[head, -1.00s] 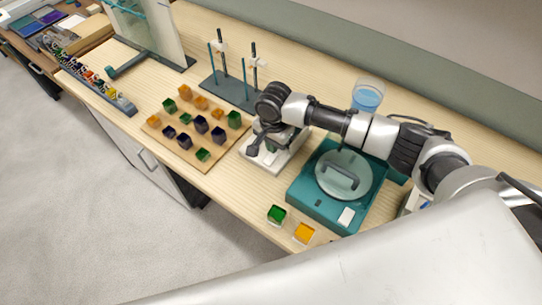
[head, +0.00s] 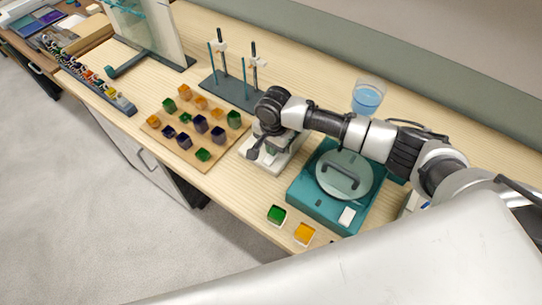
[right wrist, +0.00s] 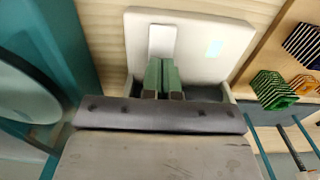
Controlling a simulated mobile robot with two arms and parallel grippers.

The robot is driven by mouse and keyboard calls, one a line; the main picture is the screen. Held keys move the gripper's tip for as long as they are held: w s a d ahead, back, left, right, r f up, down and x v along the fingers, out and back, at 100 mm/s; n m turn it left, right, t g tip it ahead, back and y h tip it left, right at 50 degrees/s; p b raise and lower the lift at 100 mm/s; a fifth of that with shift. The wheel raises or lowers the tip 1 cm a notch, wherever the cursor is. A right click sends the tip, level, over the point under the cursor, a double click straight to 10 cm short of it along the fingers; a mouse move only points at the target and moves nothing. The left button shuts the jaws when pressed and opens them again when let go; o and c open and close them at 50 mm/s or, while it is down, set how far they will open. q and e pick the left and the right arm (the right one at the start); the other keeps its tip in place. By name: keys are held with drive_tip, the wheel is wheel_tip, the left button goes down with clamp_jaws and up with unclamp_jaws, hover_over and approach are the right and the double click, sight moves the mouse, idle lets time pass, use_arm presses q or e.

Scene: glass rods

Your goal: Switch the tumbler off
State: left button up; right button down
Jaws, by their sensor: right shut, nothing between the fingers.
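My right gripper (right wrist: 163,78) is shut and empty, its green fingers together. In the wrist view its tips are over a pale box-shaped device (right wrist: 190,25), in front of a whitish raised strip (right wrist: 162,42). Whether they touch it I cannot tell. In the head view my right arm hangs over this pale device (head: 285,160), and my gripper mostly hides it. Right of it stands a teal machine (head: 310,197) with a round grey handled lid (head: 345,188) and a white patch (head: 347,216) on its front corner. I cannot tell which is the tumbler. My left gripper is not in view.
A wooden board (head: 183,153) with several coloured glass cubes lies left of the pale device. Behind stand thin rod stands (head: 230,92) and a beaker of blue liquid (head: 367,98).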

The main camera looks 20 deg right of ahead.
drive_tip(key=shift+s+f, duration=0.1)
drive_tip(key=shift+f, duration=0.5)
idle(0.3)
drive_tip(key=shift+r+p, duration=0.65)
drive_tip(key=shift+p, duration=0.1)
wheel_tip(320, 180, up, 6)
drive_tip(key=p, duration=0.7)
drive_tip(key=shift+f, duration=0.15)
